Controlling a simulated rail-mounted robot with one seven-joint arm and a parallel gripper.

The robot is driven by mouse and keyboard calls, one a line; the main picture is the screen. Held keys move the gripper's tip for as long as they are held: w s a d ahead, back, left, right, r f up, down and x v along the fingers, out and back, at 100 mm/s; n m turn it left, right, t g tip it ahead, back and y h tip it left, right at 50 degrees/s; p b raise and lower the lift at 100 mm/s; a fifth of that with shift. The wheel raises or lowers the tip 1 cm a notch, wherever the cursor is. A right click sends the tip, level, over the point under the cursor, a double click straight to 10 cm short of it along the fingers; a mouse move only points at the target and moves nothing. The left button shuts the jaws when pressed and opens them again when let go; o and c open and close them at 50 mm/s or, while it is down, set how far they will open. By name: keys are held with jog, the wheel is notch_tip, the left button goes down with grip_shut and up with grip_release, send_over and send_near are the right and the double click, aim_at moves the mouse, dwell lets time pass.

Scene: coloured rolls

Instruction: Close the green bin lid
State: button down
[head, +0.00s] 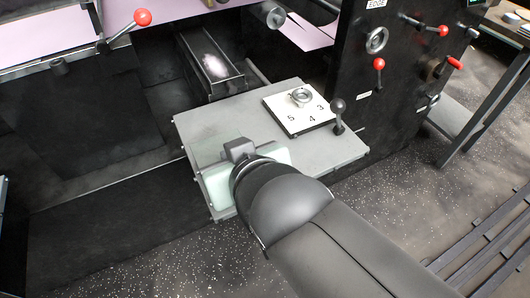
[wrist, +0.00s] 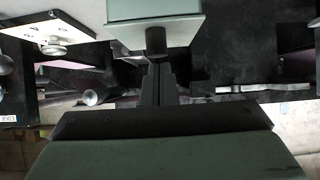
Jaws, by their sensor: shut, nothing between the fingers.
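The green bin (head: 217,187) is pale green and sits at the front left corner of the grey table (head: 235,112) in the head view. My wrist covers much of it there, so I cannot tell how far its lid is open. In the wrist view a grey-green box-shaped part (wrist: 150,30) with a dark knob (wrist: 156,42) shows at the top, probably the bin or its lid. My gripper (wrist: 158,68) is shut and empty. Its fingertips are right by the knob in the picture; I cannot tell whether they touch it. In the head view my fingers are hidden.
A white numbered plate (head: 285,118) with a metal dial (head: 301,97) and a black ball-topped lever (head: 338,112) are on the right of the table. A dark panel with red-knobbed levers (head: 379,66) stands behind right. The speckled floor in front is clear at lower left.

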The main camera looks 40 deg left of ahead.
jog(key=p+v, duration=0.4)
jog(key=v, duration=1.2)
jog(key=shift+d, duration=0.2)
